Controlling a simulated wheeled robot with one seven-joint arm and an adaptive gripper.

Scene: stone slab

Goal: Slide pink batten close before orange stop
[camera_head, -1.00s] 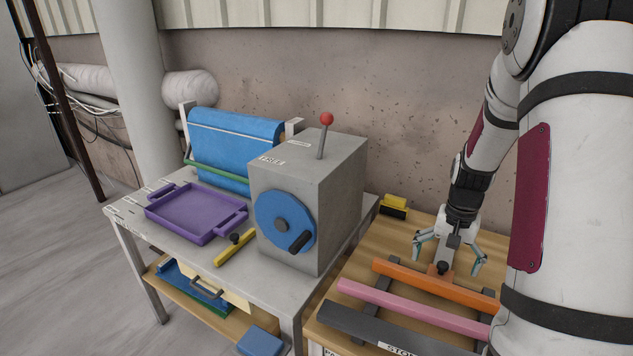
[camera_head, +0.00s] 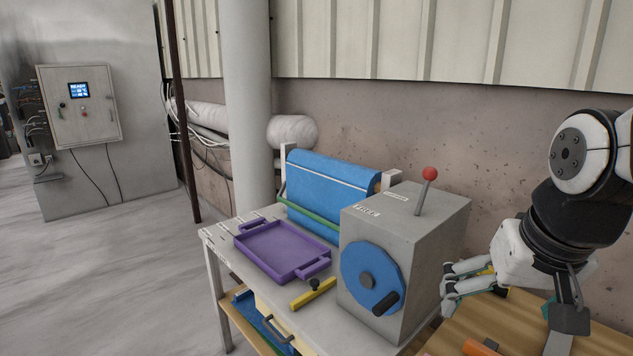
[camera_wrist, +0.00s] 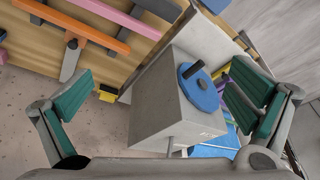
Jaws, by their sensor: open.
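The pink batten (camera_wrist: 118,16) lies on the wooden bench at the top left of the wrist view. The orange stop bar (camera_wrist: 85,28) lies beside it, roughly parallel with a gap between, over dark cross rails. My gripper (camera_head: 452,287) is open and empty, in the air above the bench, beside the grey box in the picture. In the wrist view its teal-padded fingers are spread wide, with the grey box between them.
The grey box (camera_head: 405,235) with a blue handwheel and red-knobbed lever stands on the left table. A purple tray (camera_head: 285,252), a yellow bar (camera_head: 313,294) and a blue covered unit (camera_head: 330,190) are also there. A small yellow block (camera_wrist: 108,94) sits at the bench edge.

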